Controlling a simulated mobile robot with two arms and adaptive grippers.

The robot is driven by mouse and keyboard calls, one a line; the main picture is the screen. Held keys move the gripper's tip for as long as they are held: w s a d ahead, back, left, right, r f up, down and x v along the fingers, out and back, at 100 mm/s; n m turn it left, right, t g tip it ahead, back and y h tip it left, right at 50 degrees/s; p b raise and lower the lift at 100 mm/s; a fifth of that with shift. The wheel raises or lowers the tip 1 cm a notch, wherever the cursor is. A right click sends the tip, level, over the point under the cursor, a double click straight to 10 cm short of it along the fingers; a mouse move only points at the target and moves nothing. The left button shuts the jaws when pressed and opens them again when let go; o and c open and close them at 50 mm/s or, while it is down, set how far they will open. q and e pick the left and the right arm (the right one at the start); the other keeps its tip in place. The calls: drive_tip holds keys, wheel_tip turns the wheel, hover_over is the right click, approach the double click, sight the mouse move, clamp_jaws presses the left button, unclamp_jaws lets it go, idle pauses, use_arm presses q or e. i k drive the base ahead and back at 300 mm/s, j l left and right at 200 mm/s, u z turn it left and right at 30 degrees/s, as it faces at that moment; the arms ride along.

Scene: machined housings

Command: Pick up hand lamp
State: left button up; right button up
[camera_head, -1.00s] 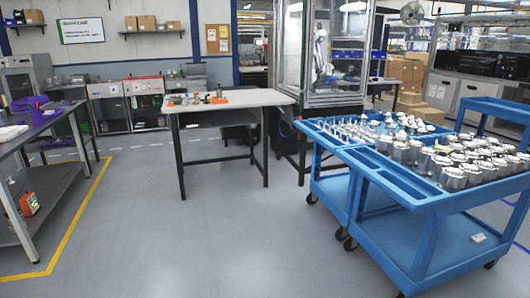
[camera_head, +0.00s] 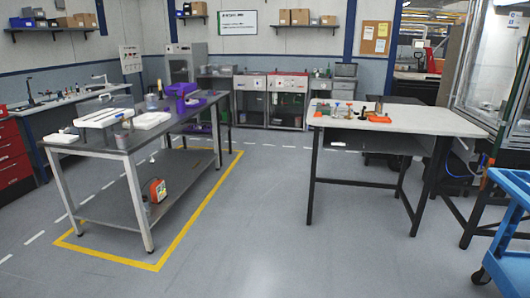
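A small orange-red and grey device (camera_head: 154,191), which may be the hand lamp, stands on the lower shelf (camera_head: 110,205) of the dark-topped workbench at the left. It is too small to tell its details for sure. It is near the right end of that shelf, under the tabletop. No other thing that is clearly a hand lamp can be made out. Neither of my grippers is in view.
The workbench (camera_head: 135,140) carries white trays and purple bins, and yellow floor tape (camera_head: 190,232) runs around it. A white table (camera_head: 440,118) with small tools stands to the right. A blue cart (camera_head: 512,238) is at the right edge. The floor between is clear.

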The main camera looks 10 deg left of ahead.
sight(160, 88)
drive_tip(key=i, duration=2)
drive_tip(key=i+j+u, duration=0.15)
drive_tip(key=i+u, duration=0.25)
drive_tip(key=i, duration=0.3)
drive_tip(key=i+u, duration=0.4)
drive_tip(key=i, duration=0.3)
drive_tip(key=i+l+u, duration=0.4)
drive_tip(key=i, duration=0.3)
